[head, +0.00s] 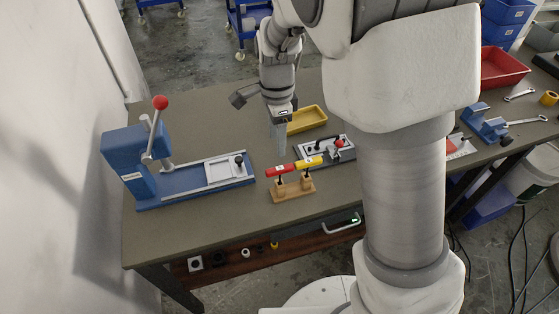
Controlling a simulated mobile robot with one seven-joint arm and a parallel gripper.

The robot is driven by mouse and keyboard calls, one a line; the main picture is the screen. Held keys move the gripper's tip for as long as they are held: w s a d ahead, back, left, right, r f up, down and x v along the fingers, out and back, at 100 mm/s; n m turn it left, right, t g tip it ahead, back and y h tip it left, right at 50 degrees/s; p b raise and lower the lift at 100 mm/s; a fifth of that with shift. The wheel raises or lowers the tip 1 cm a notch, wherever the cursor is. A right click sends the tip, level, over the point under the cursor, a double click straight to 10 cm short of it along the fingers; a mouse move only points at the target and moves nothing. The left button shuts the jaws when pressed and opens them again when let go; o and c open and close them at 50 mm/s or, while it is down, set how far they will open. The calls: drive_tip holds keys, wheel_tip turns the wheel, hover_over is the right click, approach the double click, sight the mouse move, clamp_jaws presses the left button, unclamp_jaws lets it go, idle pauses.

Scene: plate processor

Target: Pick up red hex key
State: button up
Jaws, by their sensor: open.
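The red hex key (280,170) has a red handle and stands in the left part of a small wooden holder (293,190) near the front of the table. A yellow-handled key (308,163) stands beside it on the right. My gripper (279,150) points down just behind and above the red handle, apart from it as far as I can tell. Its fingers look pale and see-through, are open, and show nothing between them. The shafts of both keys are partly hidden by the holder.
A blue press (132,160) with a red-knobbed lever stands to the left. A grey fixture (340,152) sits close on the right of the holder, and a yellow tray (308,118) lies behind. The table (215,125) has free room at the back left.

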sight(279, 168)
wheel_tip(279, 168, down, 7)
drive_tip(key=shift+f+b, duration=0.2)
drive_tip(key=shift+b, duration=0.25)
drive_tip(key=shift+d+f+b, duration=0.15)
drive_tip(key=shift+f+b, duration=0.1)
drive_tip(key=shift+f, duration=1.1)
drive_tip(key=shift+d+f+b, duration=0.1)
drive_tip(key=shift+f+b, duration=0.1)
drive_tip(key=shift+f, duration=1.15)
clamp_jaws()
